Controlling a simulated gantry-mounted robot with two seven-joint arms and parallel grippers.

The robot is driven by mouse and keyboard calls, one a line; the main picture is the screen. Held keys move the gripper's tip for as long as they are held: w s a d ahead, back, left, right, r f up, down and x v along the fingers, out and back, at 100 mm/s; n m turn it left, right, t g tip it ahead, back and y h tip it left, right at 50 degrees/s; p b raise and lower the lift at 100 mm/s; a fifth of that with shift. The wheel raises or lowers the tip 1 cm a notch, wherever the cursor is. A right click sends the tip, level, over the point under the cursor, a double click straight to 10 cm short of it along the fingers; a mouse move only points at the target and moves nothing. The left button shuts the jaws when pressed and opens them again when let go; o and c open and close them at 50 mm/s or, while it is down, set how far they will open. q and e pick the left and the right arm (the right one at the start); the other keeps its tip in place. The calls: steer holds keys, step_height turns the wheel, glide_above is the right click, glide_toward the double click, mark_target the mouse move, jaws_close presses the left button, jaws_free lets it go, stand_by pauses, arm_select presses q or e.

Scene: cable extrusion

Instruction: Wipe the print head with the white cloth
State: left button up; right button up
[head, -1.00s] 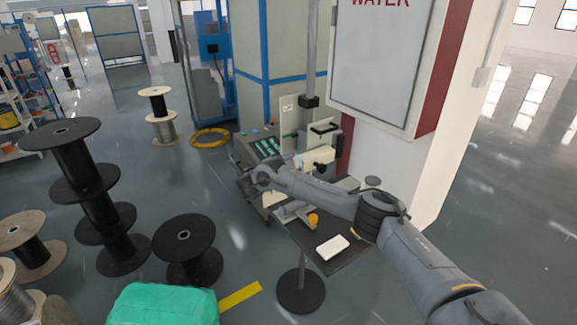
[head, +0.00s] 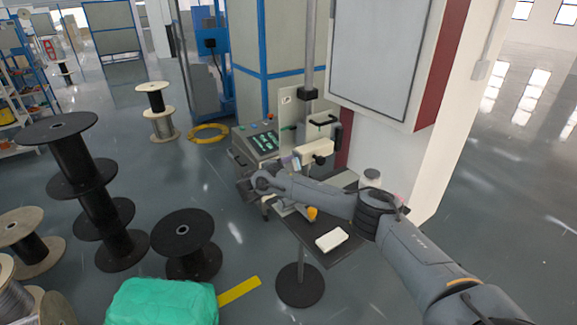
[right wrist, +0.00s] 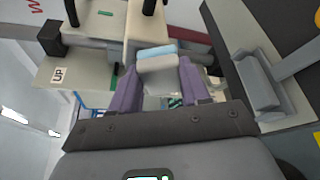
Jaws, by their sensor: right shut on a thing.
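The print head (head: 318,151) is a cream block with black knobs on the printer stand, right of centre in the head view. My right gripper (head: 291,163) is close to its left end. I cannot tell whether the cloth touches the print head. My left gripper is not in view.
A dark tabletop (head: 348,252) carries a white block (head: 331,239), an orange-topped item (head: 312,213) and a white jar (head: 370,178). A control panel (head: 262,143) stands left of the print head. Black spools (head: 186,243) and a green bundle (head: 160,303) occupy the left floor.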

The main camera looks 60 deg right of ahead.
steer(key=shift+r+p, duration=1.75)
steer(key=shift+r, duration=0.35)
steer(key=shift+w+a, duration=0.2)
steer(key=shift+a, duration=0.25)
steer(key=a, duration=0.1)
steer(key=w+a+p, duration=0.1)
steer(key=a, duration=0.1)
steer(key=w+a, duration=0.1)
steer(key=shift+a+f, duration=0.1)
steer(key=shift+a, duration=0.15)
steer(key=shift+p, duration=0.3)
steer(key=a, duration=0.1)
steer(key=w+a, duration=0.1)
steer(key=shift+w+a+p, duration=0.15)
steer(key=shift+a+p, duration=0.15)
steer(key=shift+a, duration=0.05)
